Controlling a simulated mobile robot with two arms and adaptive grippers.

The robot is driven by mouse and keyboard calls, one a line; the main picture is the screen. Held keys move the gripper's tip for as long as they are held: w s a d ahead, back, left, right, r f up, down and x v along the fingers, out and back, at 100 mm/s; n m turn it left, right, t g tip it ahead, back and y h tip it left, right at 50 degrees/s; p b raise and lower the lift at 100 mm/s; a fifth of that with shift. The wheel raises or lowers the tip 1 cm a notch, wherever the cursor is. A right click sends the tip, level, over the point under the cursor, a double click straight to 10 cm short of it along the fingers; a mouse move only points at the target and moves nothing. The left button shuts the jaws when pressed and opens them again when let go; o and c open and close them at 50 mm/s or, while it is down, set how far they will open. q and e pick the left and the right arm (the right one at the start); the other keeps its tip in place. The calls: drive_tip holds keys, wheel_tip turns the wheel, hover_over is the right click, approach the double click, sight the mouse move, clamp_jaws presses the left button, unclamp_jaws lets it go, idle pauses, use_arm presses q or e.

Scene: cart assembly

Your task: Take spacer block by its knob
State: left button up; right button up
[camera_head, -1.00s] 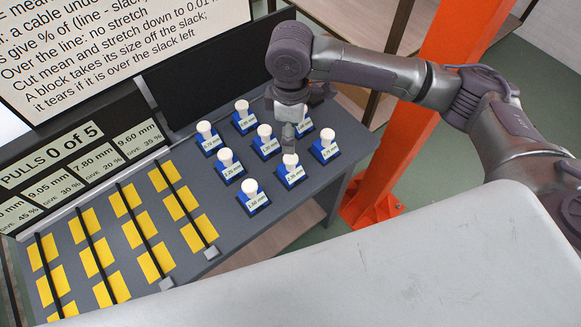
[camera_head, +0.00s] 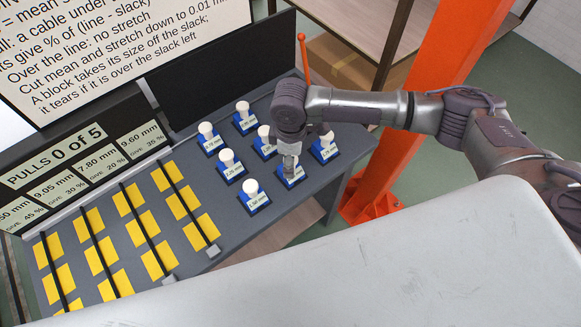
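Several blue spacer blocks with white ball knobs and small labels stand in rows on the grey table, such as the front block (camera_head: 256,203), the left-hand block (camera_head: 231,174) and the right-hand block (camera_head: 325,155). My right gripper (camera_head: 289,170) points down at a block (camera_head: 292,183) in the front row. That block's knob is hidden by the gripper, and I cannot tell whether the fingers are closed on it. The block appears to rest on the table. Another block behind my arm is hidden. My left gripper is not in view.
Yellow pads crossed by black cables (camera_head: 145,230) lie on the table's left part. A small grey piece (camera_head: 213,251) sits at a cable's end. A sign board (camera_head: 80,165) and a dark screen (camera_head: 220,72) stand behind. An orange post (camera_head: 440,80) rises at the right.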

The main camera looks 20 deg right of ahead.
clamp_jaws()
idle(0.4)
